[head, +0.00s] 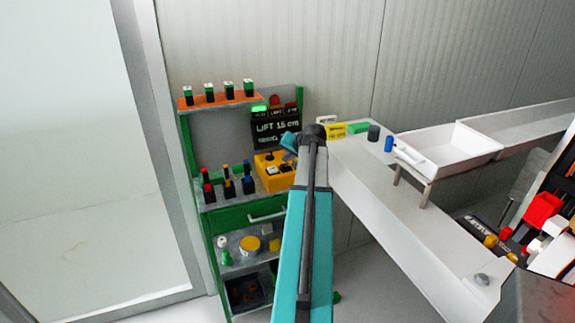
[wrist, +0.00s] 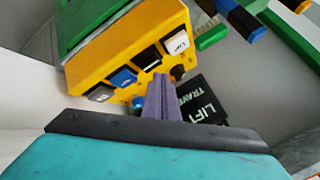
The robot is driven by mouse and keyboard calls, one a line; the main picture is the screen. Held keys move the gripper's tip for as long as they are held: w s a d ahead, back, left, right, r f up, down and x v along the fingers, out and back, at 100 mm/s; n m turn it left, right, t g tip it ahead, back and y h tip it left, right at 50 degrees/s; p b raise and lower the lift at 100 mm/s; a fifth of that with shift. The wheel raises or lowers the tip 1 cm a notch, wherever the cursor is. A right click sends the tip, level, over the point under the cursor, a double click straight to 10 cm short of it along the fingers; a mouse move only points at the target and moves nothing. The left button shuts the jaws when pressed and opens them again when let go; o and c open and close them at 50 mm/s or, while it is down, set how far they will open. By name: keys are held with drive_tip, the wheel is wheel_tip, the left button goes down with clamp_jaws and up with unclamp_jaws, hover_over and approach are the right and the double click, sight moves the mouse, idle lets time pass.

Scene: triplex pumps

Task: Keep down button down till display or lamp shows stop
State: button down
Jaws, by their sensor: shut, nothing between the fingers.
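The yellow control box (head: 272,181) stands on the green shelf unit, left of my arm. In the wrist view, the box (wrist: 112,52) shows a white button (wrist: 178,44), a black button (wrist: 148,57), a blue button (wrist: 123,78) and a grey button (wrist: 100,93). I cannot read which is down. My shut, empty gripper (wrist: 159,79) has its fingertips at the box face, near the black button; touching or apart, I cannot tell. The black display (head: 277,128) reads "LIFT 15 cm". Above it a green lamp (head: 259,109) is lit; a red lamp (head: 275,101) looks unlit.
An orange shelf (head: 220,103) with several green-topped pieces is above left. Red, yellow and blue pieces (head: 228,188) stand left of the box. A bench (head: 400,225) with a white tray (head: 448,150) lies right of my arm.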

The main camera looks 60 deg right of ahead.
sight(287, 167)
idle(0.3)
drive_tip(key=shift+r+p, duration=1.35)
drive_tip(key=shift+r, duration=1.15)
